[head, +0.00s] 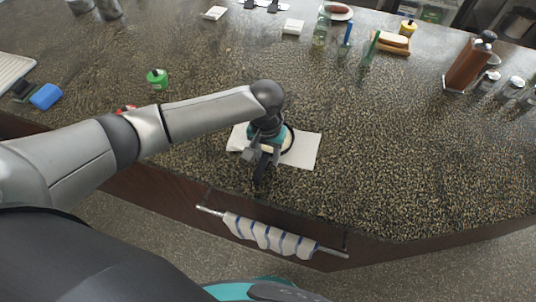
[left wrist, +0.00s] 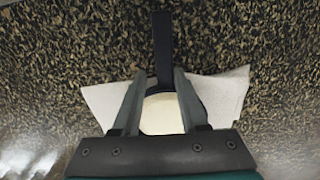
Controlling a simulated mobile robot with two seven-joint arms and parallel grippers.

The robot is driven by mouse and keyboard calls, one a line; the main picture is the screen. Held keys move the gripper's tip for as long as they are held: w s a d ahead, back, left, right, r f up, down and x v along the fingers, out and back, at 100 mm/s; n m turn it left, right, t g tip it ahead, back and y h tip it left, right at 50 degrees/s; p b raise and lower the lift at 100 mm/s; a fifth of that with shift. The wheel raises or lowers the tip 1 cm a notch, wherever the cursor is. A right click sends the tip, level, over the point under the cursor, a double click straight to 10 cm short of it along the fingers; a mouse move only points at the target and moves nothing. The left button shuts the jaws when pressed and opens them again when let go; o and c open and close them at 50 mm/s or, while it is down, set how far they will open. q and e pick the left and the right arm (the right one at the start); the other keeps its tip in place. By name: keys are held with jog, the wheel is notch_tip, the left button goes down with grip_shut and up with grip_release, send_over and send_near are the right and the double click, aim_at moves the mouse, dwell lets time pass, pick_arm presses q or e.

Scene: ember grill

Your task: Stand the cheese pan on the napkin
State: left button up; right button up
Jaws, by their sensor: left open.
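The white napkin (head: 307,151) lies near the counter's front edge, and it also shows in the left wrist view (left wrist: 228,92). The cheese pan, with a dark rim and pale filling (left wrist: 161,113), stands upright over the napkin, its handle (left wrist: 162,45) pointing past the napkin toward the front edge. In the head view my arm hides much of the pan, leaving its handle (head: 261,170) and part of the rim visible. My left gripper (head: 258,158) is open above the pan. Its fingers (left wrist: 159,75) are on either side of the handle's inner end, with gaps.
A striped towel (head: 268,236) hangs on a rail below the front edge. A green pot (head: 157,78) and a blue block (head: 46,96) are on the left. The counter right of the napkin is clear.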

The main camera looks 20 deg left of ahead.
aim_at(265, 158)
pick_arm(q)
jog(key=shift+s+a, duration=0.3)
jog(key=shift+a, duration=0.2)
notch_tip(265, 158, up, 12)
jog(key=p, duration=0.1)
jog(key=shift+w+d+r+p, duration=0.2)
jog(key=shift+d+r+p, duration=0.05)
jog(key=shift+p, duration=0.15)
